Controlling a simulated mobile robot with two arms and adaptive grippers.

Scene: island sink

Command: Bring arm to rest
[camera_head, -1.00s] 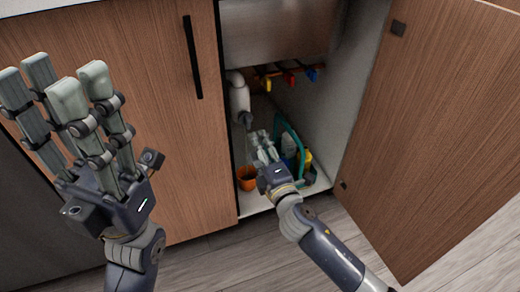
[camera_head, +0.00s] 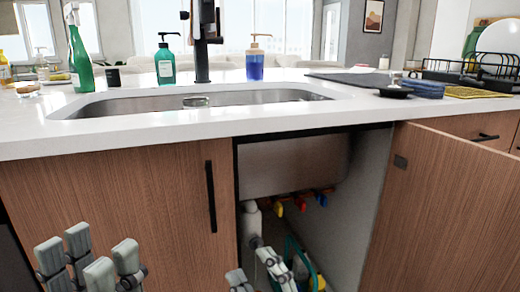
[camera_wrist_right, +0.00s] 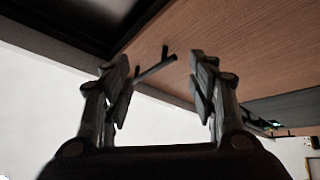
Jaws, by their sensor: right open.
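My left gripper (camera_head: 92,262) is at the lower left of the head view. Its grey fingers point up in front of the closed wooden cabinet door (camera_head: 120,200), spread apart with nothing seen between them. My right gripper (camera_head: 258,272) is at the bottom middle, at the open cabinet under the sink. Only its fingers show in the head view; its arm is below the frame. In the right wrist view its fingers (camera_wrist_right: 160,85) stand wide apart with no object between them. Behind them are a wood surface and a dark thin bar (camera_wrist_right: 155,68).
The open door (camera_head: 450,210) stands out on the right. A teal caddy (camera_head: 293,255) and a white pipe (camera_head: 252,220) are inside the cabinet. The white countertop (camera_head: 200,130) holds the sink (camera_head: 190,102), a teal bottle (camera_head: 165,62), a blue bottle (camera_head: 255,65) and a drying rack (camera_head: 470,72).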

